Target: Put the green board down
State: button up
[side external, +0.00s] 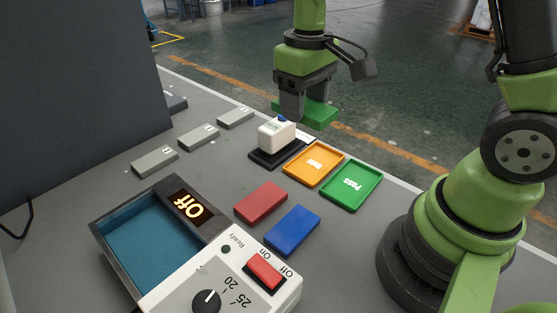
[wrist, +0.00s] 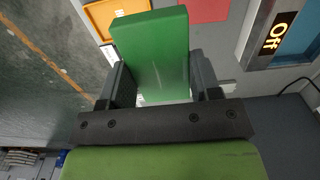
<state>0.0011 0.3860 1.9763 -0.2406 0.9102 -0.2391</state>
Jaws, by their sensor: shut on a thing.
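The green board (side external: 316,112) is a flat green block held in the air beyond the white device. My gripper (side external: 292,108) is shut on it. In the wrist view the green board (wrist: 152,52) sits between the two dark fingers of my gripper (wrist: 160,88), its far end reaching past them. In the side view a finger hides part of the board. A red board (side external: 261,202) and a blue board (side external: 291,230) lie flat on the table.
An orange tray (side external: 298,178) marked "Wait" and a green tray (side external: 338,201) marked "Pass" look empty. A white device (side external: 277,134) stands on a black base. Several grey blocks (side external: 199,137) lie left. A machine (side external: 232,262) with an "Off" display and blue basin stands in front.

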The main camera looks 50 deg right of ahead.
jog(key=shift+s+f, duration=0.1)
jog(key=shift+f, duration=0.3)
jog(key=w+a+f+n, duration=0.3)
jog(key=w+n, duration=0.3)
jog(key=n, duration=1.1)
send_over(234, 184)
jog(key=shift+f, duration=2.45)
notch_tip(234, 184, down, 10)
jog(key=shift+r, duration=0.2)
jog(key=shift+f, duration=0.15)
jog(key=o, duration=1)
